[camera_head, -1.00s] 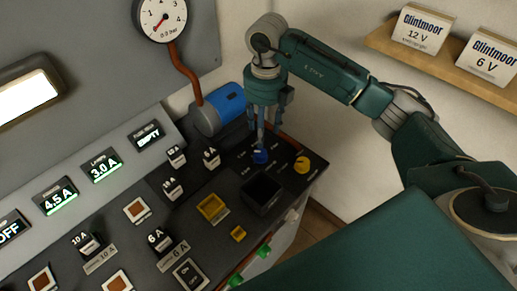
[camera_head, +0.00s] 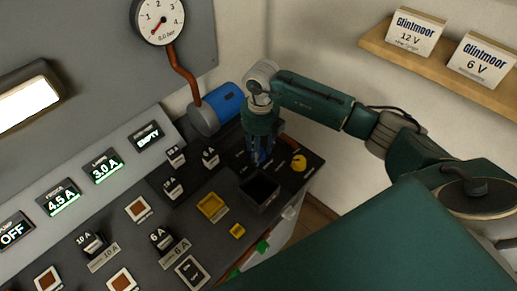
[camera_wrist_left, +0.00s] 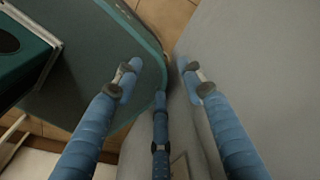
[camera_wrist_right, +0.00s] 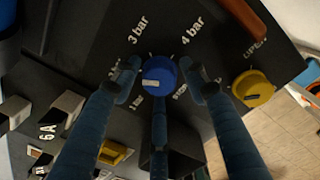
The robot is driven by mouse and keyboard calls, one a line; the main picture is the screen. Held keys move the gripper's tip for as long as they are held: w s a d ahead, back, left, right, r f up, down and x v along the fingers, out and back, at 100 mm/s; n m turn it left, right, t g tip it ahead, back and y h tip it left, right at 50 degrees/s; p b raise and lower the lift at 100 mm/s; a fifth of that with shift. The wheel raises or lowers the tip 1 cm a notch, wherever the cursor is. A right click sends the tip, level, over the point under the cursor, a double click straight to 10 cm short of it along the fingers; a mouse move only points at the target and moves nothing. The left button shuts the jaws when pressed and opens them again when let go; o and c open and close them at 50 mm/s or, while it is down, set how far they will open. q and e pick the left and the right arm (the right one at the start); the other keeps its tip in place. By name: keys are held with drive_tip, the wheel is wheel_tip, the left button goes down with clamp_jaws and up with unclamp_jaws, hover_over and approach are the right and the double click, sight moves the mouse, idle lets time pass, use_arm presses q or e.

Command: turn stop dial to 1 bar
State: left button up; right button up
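The stop dial is a round blue knob (camera_wrist_right: 160,75) with a white mark on its lower left side; exactly which label the mark points at is unclear. Labels around it include 1 bar, 3 bar and 4 bar. My right gripper (camera_wrist_right: 160,78) is open, with one finger on each side of the knob; whether they touch it I cannot tell. In the head view my right gripper (camera_head: 261,155) is low over the panel and largely hides the knob. My left gripper (camera_wrist_left: 160,78) is open and empty beside grey and green surfaces, and is outside the head view.
A yellow knob (camera_head: 298,163) marked OPEN stands right of the blue one. A black open box (camera_head: 259,193) is in front. A blue cylinder (camera_head: 227,100) lies behind, and a round gauge (camera_head: 159,20) reads 0.0 bar. Switches and fuses cover the panel's left.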

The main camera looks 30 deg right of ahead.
drive_tip(key=c, duration=0.7)
drive_tip(key=shift+c, duration=0.2)
drive_tip(key=shift+w+f+n+b, duration=0.1)
drive_tip(key=shift+f+n+b, duration=0.05)
drive_tip(key=shift+n+b, duration=0.65)
drive_tip(key=n+b, duration=0.3)
drive_tip(key=shift+b, duration=0.3)
drive_tip(key=n+b, duration=0.3)
drive_tip(key=shift+n, duration=0.4)
drive_tip(key=shift+n+b, duration=1.3)
drive_tip(key=shift+n, duration=0.4)
drive_tip(key=shift+r, duration=0.2)
